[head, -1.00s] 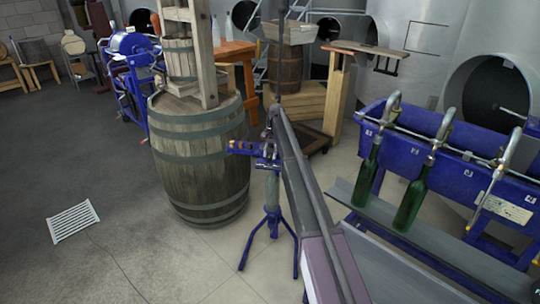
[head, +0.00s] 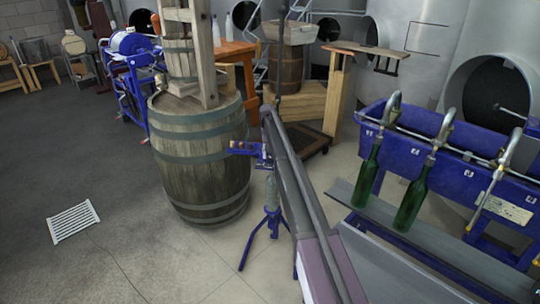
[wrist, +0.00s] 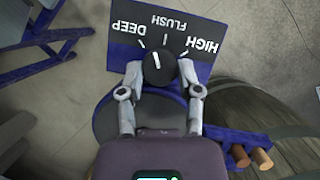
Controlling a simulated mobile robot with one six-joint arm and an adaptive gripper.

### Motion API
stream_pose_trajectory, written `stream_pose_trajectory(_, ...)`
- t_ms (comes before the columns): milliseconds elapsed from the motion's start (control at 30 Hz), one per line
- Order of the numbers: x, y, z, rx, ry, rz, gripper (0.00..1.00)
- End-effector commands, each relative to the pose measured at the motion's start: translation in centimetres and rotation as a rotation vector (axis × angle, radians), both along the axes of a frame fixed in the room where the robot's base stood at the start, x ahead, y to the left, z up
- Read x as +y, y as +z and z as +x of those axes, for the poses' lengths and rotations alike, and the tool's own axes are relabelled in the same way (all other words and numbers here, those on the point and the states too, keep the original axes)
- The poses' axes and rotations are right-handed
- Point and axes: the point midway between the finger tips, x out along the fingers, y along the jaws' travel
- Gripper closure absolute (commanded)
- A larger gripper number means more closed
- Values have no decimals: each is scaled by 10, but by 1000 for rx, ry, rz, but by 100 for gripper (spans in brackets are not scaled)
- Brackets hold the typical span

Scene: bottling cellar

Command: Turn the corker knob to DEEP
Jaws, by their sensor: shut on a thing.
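The corker knob (wrist: 158,69) is round and black with a white pointer line. It sits on a dark panel (wrist: 204,62) lettered DEEP, FLUSH and HIGH in the wrist view. The pointer aims up and slightly left, between the DEEP mark and the FLUSH mark. My gripper (wrist: 160,74) has one grey finger on each side of the knob and is shut on it. In the head view the blue corker (head: 271,219) stands on splayed legs beside the barrel. My arm hides part of it there, and the knob cannot be made out.
A wooden barrel (head: 200,160) stands close on the corker's left. A blue bottle filler (head: 425,150) with green bottles (head: 412,200) is at the right. The floor at the left is open around a white drain grate (head: 73,222).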

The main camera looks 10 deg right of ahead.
Motion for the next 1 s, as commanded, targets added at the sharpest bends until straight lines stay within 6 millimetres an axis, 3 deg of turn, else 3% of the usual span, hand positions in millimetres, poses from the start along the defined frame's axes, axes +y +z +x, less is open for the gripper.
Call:
stream_pose_trajectory(400,2,0,-2,2,235,-1,100)
stream_pose_trajectory(900,2,0,-3,2,265,0,100)
stream_pose_trajectory(933,2,0,-3,2,265,0,52)
stream_pose_trajectory(1000,2,0,-2,2,265,0,31)
